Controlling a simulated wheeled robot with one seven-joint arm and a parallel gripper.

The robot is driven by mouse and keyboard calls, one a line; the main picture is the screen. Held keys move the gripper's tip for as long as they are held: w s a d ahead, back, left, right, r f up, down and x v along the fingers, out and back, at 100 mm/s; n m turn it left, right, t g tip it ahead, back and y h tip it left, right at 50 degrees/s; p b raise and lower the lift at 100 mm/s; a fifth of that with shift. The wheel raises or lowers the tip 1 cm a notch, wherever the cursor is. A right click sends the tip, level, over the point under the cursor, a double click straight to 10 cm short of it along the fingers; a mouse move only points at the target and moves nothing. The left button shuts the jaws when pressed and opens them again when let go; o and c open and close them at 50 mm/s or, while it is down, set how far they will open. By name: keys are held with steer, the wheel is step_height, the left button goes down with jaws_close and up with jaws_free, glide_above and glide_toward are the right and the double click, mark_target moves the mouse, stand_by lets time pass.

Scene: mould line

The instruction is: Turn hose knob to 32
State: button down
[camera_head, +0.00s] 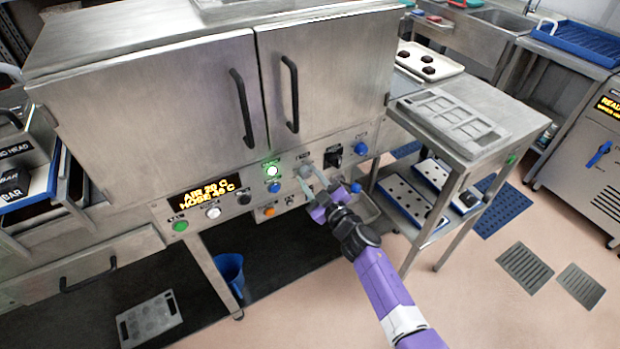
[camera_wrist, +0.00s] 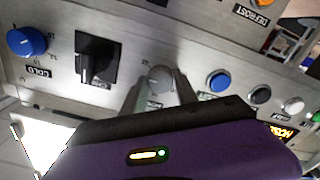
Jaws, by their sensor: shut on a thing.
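The hose knob appears to be the small round grey knob (camera_head: 305,171) on the steel control panel, right of the lit green button; its label is too small to read. In the wrist view the grey knob (camera_wrist: 160,79) sits between my two fingertips. My gripper (camera_head: 312,179) is shut on it, with one finger on each side; it also shows in the wrist view (camera_wrist: 159,92). The display (camera_head: 204,192) has an AIR line reading about 20 C and a HOSE line in the mid forties, its last digit unclear.
A black switch (camera_head: 333,155) and a blue knob (camera_head: 361,148) are close on the right. A blue button (camera_head: 274,187) is close on the left. Two cabinet doors with black handles (camera_head: 291,94) are above. A steel side table (camera_head: 492,165) stands at the right.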

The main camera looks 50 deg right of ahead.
steer(key=n, duration=0.4)
steer(key=shift+n, duration=0.4)
steer(key=n+b, duration=0.1)
steer(key=n, duration=0.3)
steer(key=shift+n, duration=0.3)
steer(key=n+b, duration=0.1)
steer(key=n, duration=0.3)
steer(key=shift+r+n+b, duration=0.1)
steer(key=shift+n+b, duration=0.25)
steer(key=shift+n, duration=1.75)
steer(key=c, duration=0.9)
jaws_free()
steer(key=shift+c, duration=0.2)
steer(key=v, duration=0.7)
steer(key=shift+s, duration=0.4)
